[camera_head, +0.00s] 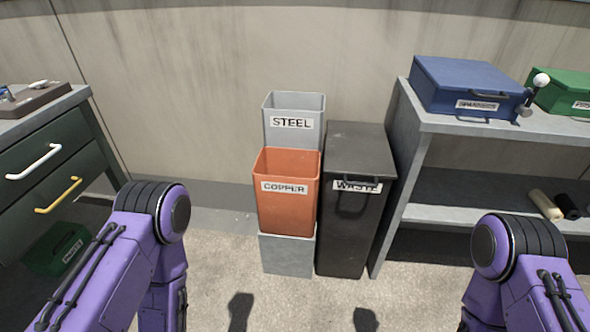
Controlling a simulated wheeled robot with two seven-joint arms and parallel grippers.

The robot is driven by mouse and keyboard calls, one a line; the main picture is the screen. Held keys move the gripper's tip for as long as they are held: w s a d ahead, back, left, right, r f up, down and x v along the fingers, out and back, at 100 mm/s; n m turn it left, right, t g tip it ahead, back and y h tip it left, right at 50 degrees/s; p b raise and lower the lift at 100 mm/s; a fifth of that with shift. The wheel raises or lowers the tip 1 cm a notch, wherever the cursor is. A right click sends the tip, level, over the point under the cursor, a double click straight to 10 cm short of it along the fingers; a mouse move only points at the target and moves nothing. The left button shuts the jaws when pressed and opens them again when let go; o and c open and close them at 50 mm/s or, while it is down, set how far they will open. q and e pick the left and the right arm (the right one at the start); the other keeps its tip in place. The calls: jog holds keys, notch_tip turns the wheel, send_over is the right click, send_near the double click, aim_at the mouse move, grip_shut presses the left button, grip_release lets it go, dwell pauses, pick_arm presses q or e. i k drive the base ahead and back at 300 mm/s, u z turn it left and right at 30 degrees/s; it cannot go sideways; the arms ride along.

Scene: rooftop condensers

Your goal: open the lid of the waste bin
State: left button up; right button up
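The waste bin (340,238) is a tall dark bin with a white label reading WASTE, standing on the floor at the centre right. Its dark lid (355,143) lies shut on top. A dark handle (370,181) shows at the lid's front edge, and another loop hangs on the front just below the label. My left and right arms come in from the lower left and lower right. Both grippers are out of the frame, and neither arm is touching the bin.
An orange COPPER bin (286,212) and a grey STEEL bin (293,130) stand directly left of the waste bin. A grey shelf unit (437,117) with a blue box (465,85) stands close on its right. A drawer cabinet (50,150) is at the left. Floor in front is clear.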

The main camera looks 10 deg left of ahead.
aim_at(353, 149)
jog(key=z, duration=0.4)
jog(key=k, duration=1)
jog(key=u, duration=0.5)
jog(key=i, duration=1.4)
jog(key=z, duration=0.7)
